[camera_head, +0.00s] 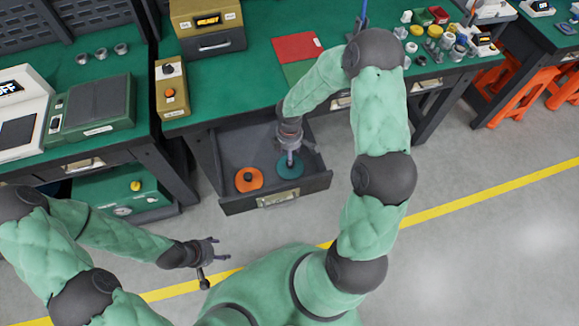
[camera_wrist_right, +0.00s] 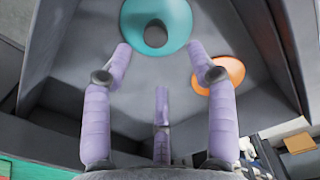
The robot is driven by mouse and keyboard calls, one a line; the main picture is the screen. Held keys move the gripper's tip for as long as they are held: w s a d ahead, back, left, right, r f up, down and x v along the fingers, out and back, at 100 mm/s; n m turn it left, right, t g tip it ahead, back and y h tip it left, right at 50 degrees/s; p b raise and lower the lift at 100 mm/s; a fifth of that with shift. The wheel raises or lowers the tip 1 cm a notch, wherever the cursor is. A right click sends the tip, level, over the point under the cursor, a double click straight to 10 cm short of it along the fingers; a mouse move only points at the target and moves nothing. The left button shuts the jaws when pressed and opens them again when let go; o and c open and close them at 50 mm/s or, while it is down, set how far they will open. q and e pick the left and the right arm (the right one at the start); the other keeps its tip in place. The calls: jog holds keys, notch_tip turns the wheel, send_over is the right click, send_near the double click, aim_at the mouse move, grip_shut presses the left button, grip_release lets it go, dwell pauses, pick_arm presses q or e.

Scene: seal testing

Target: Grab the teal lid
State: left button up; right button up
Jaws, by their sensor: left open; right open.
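The teal lid (camera_head: 289,166) is a round disc with a dark knob, lying in the open grey drawer (camera_head: 316,182). In the right wrist view the teal lid (camera_wrist_right: 177,28) is at the top centre, just beyond the fingertips. My right gripper (camera_head: 290,158) is over the lid in the head view, and its fingers hide part of it. In the right wrist view my right gripper (camera_wrist_right: 162,72) is open, with its purple fingers spread and nothing between them. My left gripper (camera_head: 216,256) is open and empty, in front of the drawer and to its left.
An orange lid (camera_head: 249,179) with a dark knob lies left of the teal lid in the drawer. The drawer walls stand close around both lids. Above is a green worktop (camera_head: 252,75) with a red sheet (camera_head: 297,47) and several small parts at the right.

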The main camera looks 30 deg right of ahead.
notch_tip(320, 180, down, 4)
jog(key=shift+f+b, duration=0.1)
jog(key=shift+b, duration=0.55)
jog(key=f, duration=0.1)
jog(key=f+b, duration=0.1)
jog(key=f, duration=0.1)
jog(key=f+b, duration=0.1)
jog(key=f, duration=0.1)
jog(key=shift+w+d, duration=0.2)
jog(key=shift+d, duration=0.05)
jog(key=shift+r, duration=0.1)
jog(key=shift+c, duration=0.3)
grip_shut()
